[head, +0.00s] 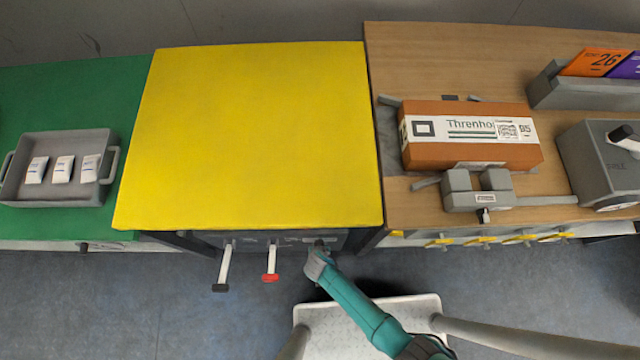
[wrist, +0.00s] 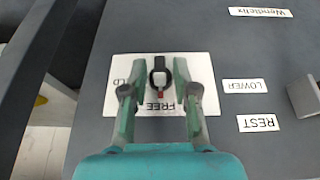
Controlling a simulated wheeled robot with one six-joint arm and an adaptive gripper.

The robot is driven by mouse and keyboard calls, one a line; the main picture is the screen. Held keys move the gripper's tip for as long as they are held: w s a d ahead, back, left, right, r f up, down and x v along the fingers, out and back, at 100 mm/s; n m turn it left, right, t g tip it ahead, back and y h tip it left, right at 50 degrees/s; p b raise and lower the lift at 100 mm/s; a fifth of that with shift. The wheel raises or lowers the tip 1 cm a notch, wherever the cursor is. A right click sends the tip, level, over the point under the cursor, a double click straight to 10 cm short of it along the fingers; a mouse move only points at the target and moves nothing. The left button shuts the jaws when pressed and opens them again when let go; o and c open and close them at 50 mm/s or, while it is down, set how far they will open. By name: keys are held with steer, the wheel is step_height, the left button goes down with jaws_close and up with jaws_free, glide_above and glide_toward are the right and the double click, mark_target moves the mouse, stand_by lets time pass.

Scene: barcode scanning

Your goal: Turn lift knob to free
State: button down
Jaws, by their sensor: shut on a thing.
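The lift knob (wrist: 158,72) is a small black knob on a white plate (wrist: 205,70) in the wrist view. The plate's lettering is upside down: FREE reads just below the knob and part of a word ending in LD to its left. A small red mark shows at the knob's lower end, on the FREE side. My gripper (wrist: 158,82) has its two fingers on either side of the knob, shut on it. In the head view my gripper (head: 318,264) is at the front panel under the yellow tabletop (head: 255,135), and it mostly hides the knob.
A black-ended lever (head: 223,268) and a red-ended lever (head: 271,263) stick out left of my gripper. The wrist view shows LOWER (wrist: 245,85) and REST (wrist: 258,123) labels. A brown box (head: 470,155) sits on the wooden table at right; a grey tray (head: 70,140) is at left.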

steer(key=c, duration=1.2)
jaws_free()
steer(key=v, duration=1.2)
